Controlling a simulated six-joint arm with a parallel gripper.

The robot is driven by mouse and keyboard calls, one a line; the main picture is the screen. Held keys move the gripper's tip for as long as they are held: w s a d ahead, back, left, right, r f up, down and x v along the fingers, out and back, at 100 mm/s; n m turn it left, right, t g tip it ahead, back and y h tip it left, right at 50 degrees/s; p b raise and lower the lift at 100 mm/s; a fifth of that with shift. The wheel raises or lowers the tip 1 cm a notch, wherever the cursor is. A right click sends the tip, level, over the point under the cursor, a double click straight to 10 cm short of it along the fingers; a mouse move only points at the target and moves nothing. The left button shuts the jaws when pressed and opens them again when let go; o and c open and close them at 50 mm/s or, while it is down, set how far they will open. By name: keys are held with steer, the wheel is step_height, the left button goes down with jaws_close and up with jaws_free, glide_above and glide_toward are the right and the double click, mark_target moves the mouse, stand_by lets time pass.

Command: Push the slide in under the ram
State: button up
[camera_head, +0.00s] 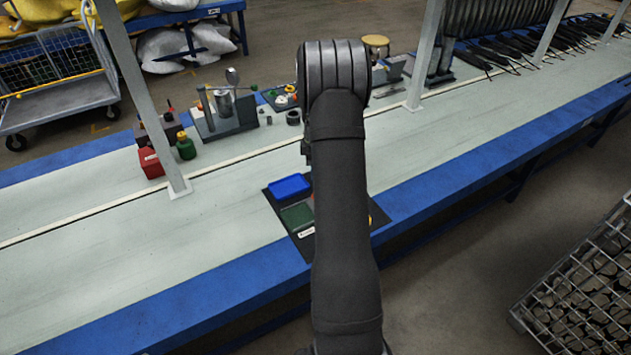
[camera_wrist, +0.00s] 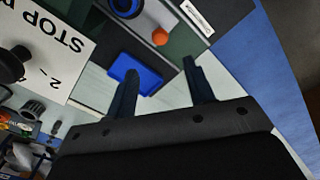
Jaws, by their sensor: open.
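My gripper (camera_wrist: 160,68) shows in the wrist view with its two dark fingers apart and nothing between them. In the head view my own arm hides it. A grey fixture with an upright post and a silver cylinder (camera_head: 225,103) stands on the bench at the back left in the head view; it may carry the ram, but I cannot make out the slide. In the wrist view a white plate with "STOP" lettering (camera_wrist: 55,45) lies left of the fingers, with a black round knob (camera_wrist: 8,62) at its edge. I cannot tell whether that belongs to the slide.
The blue tray also shows beyond the fingers (camera_wrist: 135,75). A red box (camera_head: 150,163) and green bottle (camera_head: 185,147) stand by a post (camera_head: 140,100). The left bench front is clear.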

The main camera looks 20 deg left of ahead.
steer(key=shift+r, duration=1.25)
steer(key=s+a+f+h, duration=0.1)
steer(key=a+f+h, duration=0.1)
steer(key=a+h, duration=0.3)
steer(key=shift+t+y, duration=0.3)
steer(key=shift+t, duration=0.2)
steer(key=x, duration=1.1)
steer(key=a+x, duration=0.1)
steer(key=x, duration=0.4)
steer(key=shift+s+f, duration=0.2)
steer(key=shift+f, duration=0.15)
jaws_close()
steer(key=shift+d, duration=0.1)
